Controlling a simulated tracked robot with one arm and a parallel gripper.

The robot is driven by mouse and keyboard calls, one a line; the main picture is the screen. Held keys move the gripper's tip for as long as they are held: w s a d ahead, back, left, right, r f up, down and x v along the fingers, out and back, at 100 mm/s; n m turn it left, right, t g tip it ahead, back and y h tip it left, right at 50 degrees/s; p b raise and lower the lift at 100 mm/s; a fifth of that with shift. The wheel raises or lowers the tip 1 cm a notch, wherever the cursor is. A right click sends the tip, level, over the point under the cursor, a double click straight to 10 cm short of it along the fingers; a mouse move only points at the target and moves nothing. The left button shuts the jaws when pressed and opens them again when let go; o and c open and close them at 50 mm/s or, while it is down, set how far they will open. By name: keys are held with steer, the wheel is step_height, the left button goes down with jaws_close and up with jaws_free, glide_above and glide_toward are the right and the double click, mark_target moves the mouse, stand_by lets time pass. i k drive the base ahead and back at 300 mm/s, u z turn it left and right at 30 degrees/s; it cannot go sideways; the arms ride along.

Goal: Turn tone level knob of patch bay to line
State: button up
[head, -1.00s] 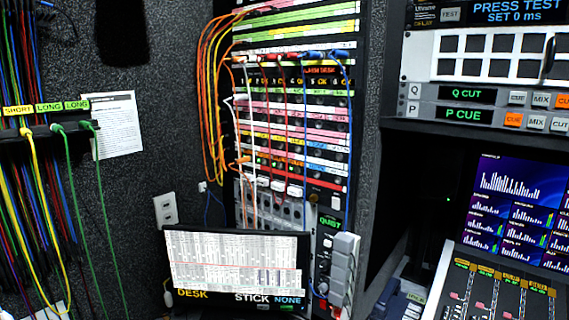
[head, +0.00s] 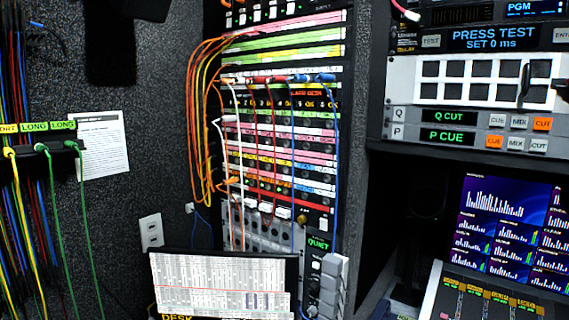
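The patch bay (head: 281,157) is a tall rack panel in the middle of the view, with pink, green, white, yellow and blue label strips and rows of jacks. White, red and blue cords hang down its front, and orange and yellow cords loop along its left side. A small gold round piece (head: 302,217) sits near its lower right. I cannot tell whether this is the tone level knob; no knob marked tone level or line is readable. My gripper is not in view.
At right are the Q and P cue panel (head: 470,128) and a bar-graph screen (head: 513,225). Green and yellow cables (head: 41,190) hang at left.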

mark_target(314, 287)
steer(key=u, duration=0.15)
steer(key=k, duration=0.4)
steer(key=z, duration=0.5)
steer(key=i, duration=1.3)
steer(key=u, duration=0.2)
